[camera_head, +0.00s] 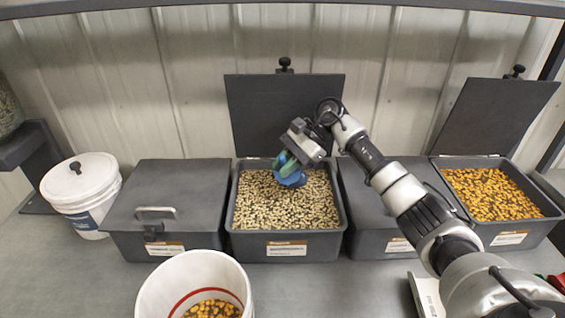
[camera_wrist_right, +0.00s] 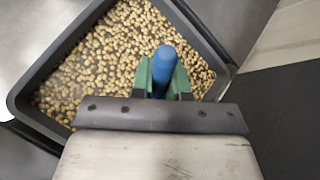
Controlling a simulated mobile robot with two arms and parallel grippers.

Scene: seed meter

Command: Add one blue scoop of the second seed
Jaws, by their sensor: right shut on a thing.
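My right gripper (camera_head: 287,163) is shut on the blue scoop (camera_head: 292,179) over the back part of an open bin of pale tan seed (camera_head: 285,208). The right wrist view shows the green fingers on both sides of the blue scoop (camera_wrist_right: 165,62), with the pale seed (camera_wrist_right: 90,75) below. I cannot tell whether the scoop touches the seed or holds any. A white bucket (camera_head: 157,290) at the front has orange-yellow seed (camera_head: 213,309) inside. My left gripper is not in view.
The open bin's raised lid (camera_head: 285,105) stands behind it. Closed bins stand on its left (camera_head: 170,195) and right (camera_head: 365,215). An open bin of orange seed (camera_head: 492,194) is at far right. A lidded white bucket (camera_head: 85,190) stands at left. The counter front left (camera_head: 70,280) is clear.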

